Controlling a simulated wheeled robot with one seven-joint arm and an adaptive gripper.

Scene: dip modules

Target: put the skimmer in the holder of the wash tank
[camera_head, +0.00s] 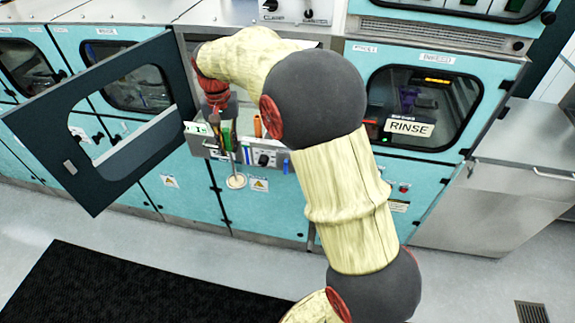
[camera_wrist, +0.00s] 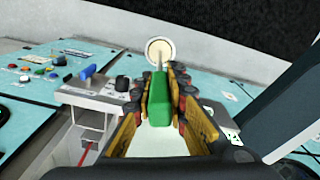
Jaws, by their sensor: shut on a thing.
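The skimmer has a green handle (camera_wrist: 160,98), a thin stem and a round pale disc (camera_wrist: 159,50). My gripper (camera_wrist: 162,82) is shut on the green handle, with the disc pointing away from the wrist. In the head view, the skimmer's disc (camera_head: 236,181) hangs low in front of the blue cabinet, below my gripper (camera_head: 222,128). The tank with the open door has a pale front ledge (camera_head: 200,138) and a control panel (camera_head: 265,157) close to the skimmer. I cannot clearly make out the holder; my arm hides much of the tank opening.
A dark-framed door (camera_head: 100,182) stands open at the left. An orange item (camera_head: 257,126) stands behind the panel. The RINSE module (camera_head: 420,105) is closed at the right. A black mat (camera_head: 120,285) lies on the clear floor in front.

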